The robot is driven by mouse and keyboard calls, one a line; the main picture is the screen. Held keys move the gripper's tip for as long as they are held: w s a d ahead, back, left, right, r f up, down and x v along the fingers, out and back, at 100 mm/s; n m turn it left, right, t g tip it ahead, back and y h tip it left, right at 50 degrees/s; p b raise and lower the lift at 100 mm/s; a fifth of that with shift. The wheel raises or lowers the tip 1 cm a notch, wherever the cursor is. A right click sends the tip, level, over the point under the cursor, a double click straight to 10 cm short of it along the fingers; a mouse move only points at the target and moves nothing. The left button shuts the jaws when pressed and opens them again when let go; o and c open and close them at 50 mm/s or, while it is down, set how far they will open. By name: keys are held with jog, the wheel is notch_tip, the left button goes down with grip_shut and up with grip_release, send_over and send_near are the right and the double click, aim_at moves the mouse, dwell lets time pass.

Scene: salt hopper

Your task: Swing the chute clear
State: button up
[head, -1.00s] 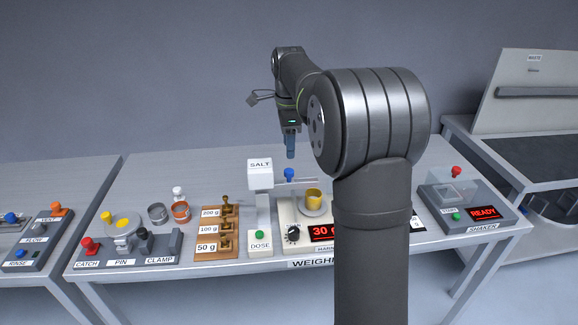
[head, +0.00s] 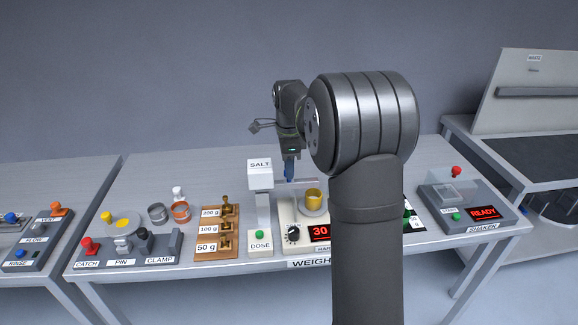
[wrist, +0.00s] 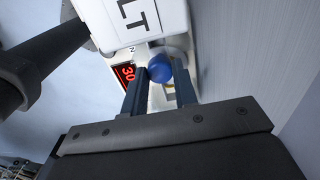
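The white salt hopper (head: 260,176) stands behind the green DOSE button (head: 259,235). Its chute (head: 305,181) shows as a thin grey bar behind the yellow cup (head: 313,195), which sits on the weigher pan. My gripper (head: 289,174) points down at the chute's blue knob, which it mostly hides in the head view. In the wrist view the blue knob (wrist: 159,68) lies between the tips of my gripper's two spread fingers (wrist: 160,82). Whether either finger touches the knob cannot be told.
The weigher display (head: 320,232) reads 30, its right side hidden by my arm. Brass weights stand on a wooden block (head: 217,233) to the left. The shaker (head: 462,205) at right reads READY. The table behind the hopper is clear.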

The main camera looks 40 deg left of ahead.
grip_shut()
jog(key=shift+w+a, duration=0.1)
jog(key=a+n, duration=1.1)
jog(key=n, duration=0.7)
jog(key=shift+s+a, duration=0.1)
jog(key=shift+s, duration=0.1)
dwell(0.4)
jog(key=o, duration=0.9)
grip_release()
jog(key=shift+c, duration=0.2)
